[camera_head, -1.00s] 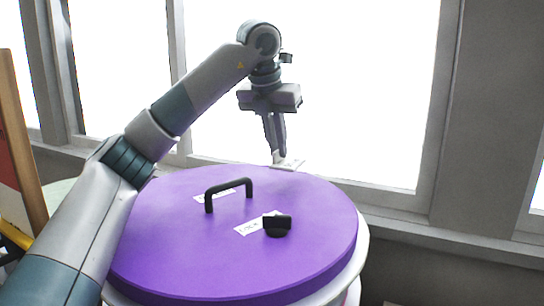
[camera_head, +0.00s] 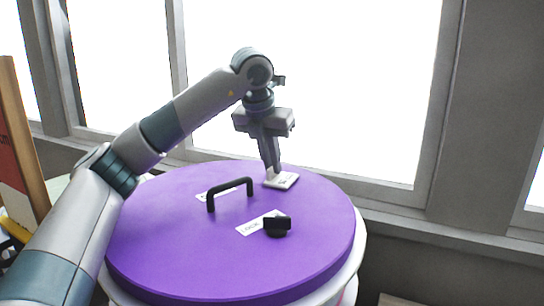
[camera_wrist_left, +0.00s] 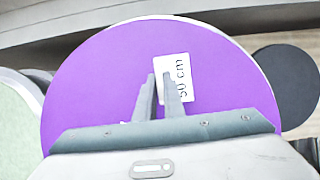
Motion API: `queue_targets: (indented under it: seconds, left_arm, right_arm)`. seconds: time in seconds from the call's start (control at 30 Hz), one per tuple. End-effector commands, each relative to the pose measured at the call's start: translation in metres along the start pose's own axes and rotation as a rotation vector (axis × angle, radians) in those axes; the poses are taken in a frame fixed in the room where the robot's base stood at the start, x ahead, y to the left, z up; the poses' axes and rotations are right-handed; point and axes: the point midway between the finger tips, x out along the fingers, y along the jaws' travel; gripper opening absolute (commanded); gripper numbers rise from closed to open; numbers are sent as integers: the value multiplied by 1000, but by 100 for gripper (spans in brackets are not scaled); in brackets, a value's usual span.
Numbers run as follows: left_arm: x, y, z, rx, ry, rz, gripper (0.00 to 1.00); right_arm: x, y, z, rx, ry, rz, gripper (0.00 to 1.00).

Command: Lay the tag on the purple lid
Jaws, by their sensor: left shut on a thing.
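The purple lid (camera_head: 170,255) is a wide disc on a white round drum, and it also fills the middle of the left wrist view (camera_wrist_left: 90,90). The tag (camera_head: 284,181) is a small white plate at the far part of the lid; in the left wrist view it reads "50 cm" (camera_wrist_left: 181,78). My left gripper (camera_head: 270,170) points down and is shut on the tag's edge. The tag is at or just above the lid's surface; I cannot tell whether it touches. My right gripper is not in view.
A black bridge handle (camera_head: 231,189) and a black knob (camera_head: 277,225) stand up from the lid, with white labels beside them. The window sill (camera_head: 420,225) lies behind. A dark disc (camera_wrist_left: 288,85) shows right in the left wrist view. The lid's front is clear.

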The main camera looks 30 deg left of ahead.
Motion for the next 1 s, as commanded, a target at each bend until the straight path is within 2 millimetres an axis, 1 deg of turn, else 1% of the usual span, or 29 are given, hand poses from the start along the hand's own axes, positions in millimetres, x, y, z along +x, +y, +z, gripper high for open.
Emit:
queue_targets:
  seconds: [0.23, 0.37, 0.4, 0.47, 0.77, 0.9, 1.0]
  left_arm:
    - [1, 0, 0, 0, -1, 0, 0]
    - [4, 0, -2, 0, -1, 0, 0]
    - [4, 0, -1, 0, -1, 0, 13]
    - [3, 0, -1, 0, 0, 0, 27]
    - [3, 0, -1, 0, 0, 0, 27]
    - [0, 0, 0, 0, -1, 0, 27]
    - [-3, 0, 0, 0, -3, -1, 27]
  right_arm:
    - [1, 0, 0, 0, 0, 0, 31]
    - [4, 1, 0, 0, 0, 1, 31]
    - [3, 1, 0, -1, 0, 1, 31]
    - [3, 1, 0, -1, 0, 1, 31]
    - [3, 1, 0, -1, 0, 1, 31]
    - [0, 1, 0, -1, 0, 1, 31]
    - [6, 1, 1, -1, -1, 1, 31]
